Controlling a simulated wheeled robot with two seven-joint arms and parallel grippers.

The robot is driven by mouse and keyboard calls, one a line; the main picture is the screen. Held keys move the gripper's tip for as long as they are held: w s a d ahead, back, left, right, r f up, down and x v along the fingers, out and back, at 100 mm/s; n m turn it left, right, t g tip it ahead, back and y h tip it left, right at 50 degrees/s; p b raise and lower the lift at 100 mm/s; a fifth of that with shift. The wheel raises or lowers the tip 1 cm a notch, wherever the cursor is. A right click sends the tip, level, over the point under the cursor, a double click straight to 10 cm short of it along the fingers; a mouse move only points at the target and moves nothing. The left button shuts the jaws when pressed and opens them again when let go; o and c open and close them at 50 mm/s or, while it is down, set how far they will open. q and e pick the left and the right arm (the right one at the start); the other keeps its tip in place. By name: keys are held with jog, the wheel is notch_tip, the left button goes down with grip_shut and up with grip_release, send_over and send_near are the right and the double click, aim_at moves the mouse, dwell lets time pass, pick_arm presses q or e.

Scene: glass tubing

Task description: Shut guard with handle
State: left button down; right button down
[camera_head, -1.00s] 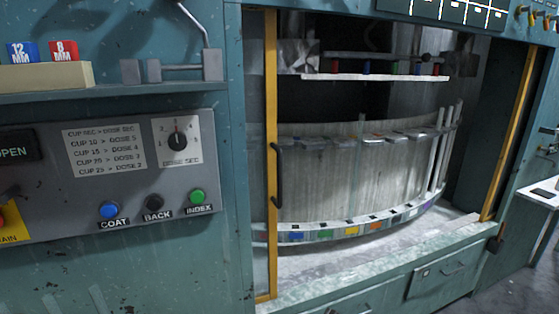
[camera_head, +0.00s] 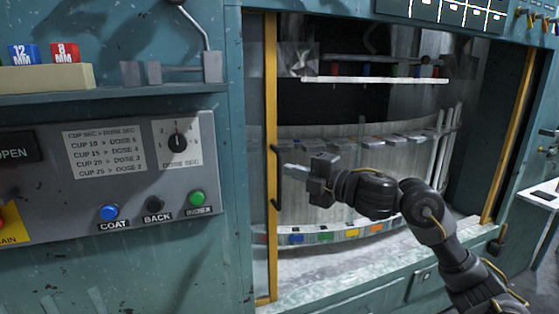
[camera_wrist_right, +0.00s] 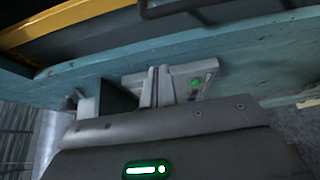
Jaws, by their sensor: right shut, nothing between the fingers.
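The guard's yellow edge bar (camera_head: 270,90) stands upright at the left end of the machine opening. The black handle (camera_head: 276,190) is a curved bar on that edge, at about mid-height. In the wrist view a yellow bar (camera_wrist_right: 70,28) crosses the top left, and a dark handle-like bar (camera_wrist_right: 190,8) lies at the top edge, apart from the fingers. My right gripper (camera_head: 286,170) points left just right of the handle in the head view; whether it touches cannot be told. Its fingers (camera_wrist_right: 157,86) are shut and empty. My left gripper is not in view.
A control panel (camera_head: 40,185) with coloured buttons is left of the opening. Inside the opening stand a curved metal drum (camera_head: 310,200) and a white rack bar (camera_head: 375,79). Another yellow strip (camera_head: 508,135) lines the right side. The floor of the opening is clear.

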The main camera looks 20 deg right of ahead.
aim_at(279, 160)
jog(key=p+x, duration=0.3)
jog(key=x, duration=0.6)
jog(key=d, duration=0.1)
jog(key=d+p, duration=0.1)
jog(key=d, duration=0.2)
jog(key=shift+w+p, duration=0.35)
jog(key=shift+w+a, duration=0.1)
jog(key=shift+a, duration=0.1)
